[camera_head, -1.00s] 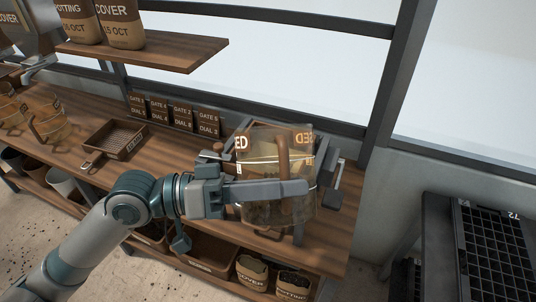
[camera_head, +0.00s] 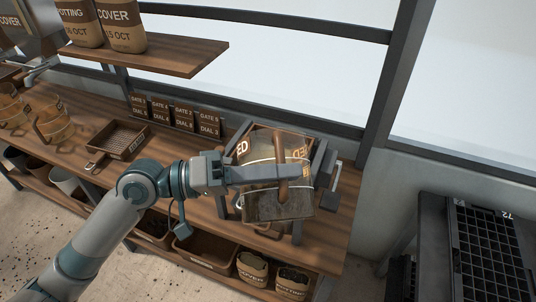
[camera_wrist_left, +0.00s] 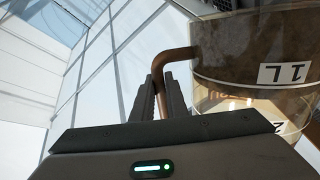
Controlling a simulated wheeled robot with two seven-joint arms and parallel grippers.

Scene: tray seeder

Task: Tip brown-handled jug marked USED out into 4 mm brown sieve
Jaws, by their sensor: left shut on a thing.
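My left gripper (camera_head: 285,172) is shut on the brown handle (camera_head: 282,183) of the clear jug (camera_head: 262,150), whose lettering partly shows as "ED". The jug is tilted over a dark grey stand (camera_head: 326,166) on the bench, and dark material shows inside low down. In the left wrist view, the fingers (camera_wrist_left: 160,88) close on the handle beside the jug (camera_wrist_left: 230,48) with its 1L mark. A brown sieve (camera_head: 103,157) with a mesh floor and handle lies on the bench to the left; its label is too small to read. Anything directly below the jug is mostly hidden. My right gripper is out of view.
More jugs with brown handles (camera_head: 54,126) stand at the bench's left. Brown dial cards (camera_head: 184,117) line the back of the bench. Bags (camera_head: 123,30) stand on the upper shelf, and bins and sacks (camera_head: 252,269) below. Black cell trays (camera_head: 492,250) are at right.

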